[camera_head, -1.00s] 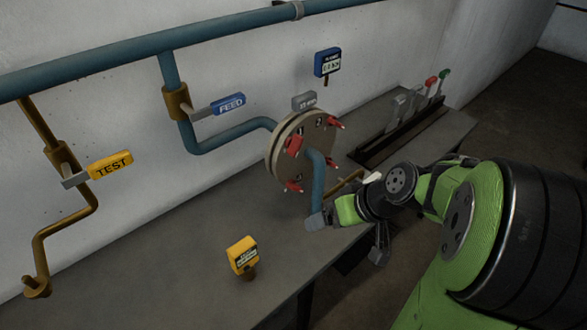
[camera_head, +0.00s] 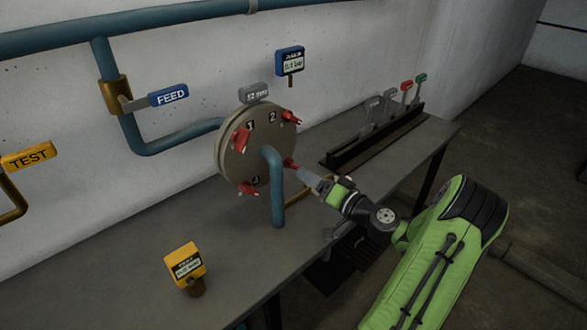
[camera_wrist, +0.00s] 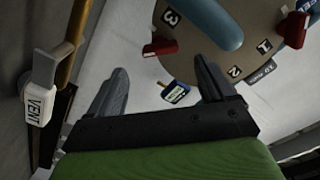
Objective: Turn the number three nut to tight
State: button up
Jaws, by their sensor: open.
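The round flange (camera_head: 233,160) carries red nut handles and painted numbers, with a blue pipe (camera_head: 277,195) in front of it. In the head view, a red handle (camera_head: 290,163) sits at the flange's right side; its number is hidden. My gripper (camera_head: 303,176) is just to its lower right, and contact cannot be told. In the wrist view my gripper (camera_wrist: 160,68) is open and empty, its fingers apart. A red handle (camera_wrist: 160,46) shows beyond the fingertips, below the painted 3 (camera_wrist: 169,16); which number it belongs to is unclear. Another red handle (camera_wrist: 295,28) is near the 1.
A lever rack (camera_head: 370,145) stands right. A yellow sign (camera_head: 185,262) stands on the bench front. A VENT tag (camera_wrist: 38,108) is left in the wrist view. The bench between sign and flange is clear.

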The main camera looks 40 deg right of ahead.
aim_at(296, 168)
jog(key=w, duration=0.7)
jog(key=shift+w+a, duration=0.15)
jog(key=shift+w, duration=0.1)
jog(key=shift+c, duration=0.2)
jog(key=c, duration=1)
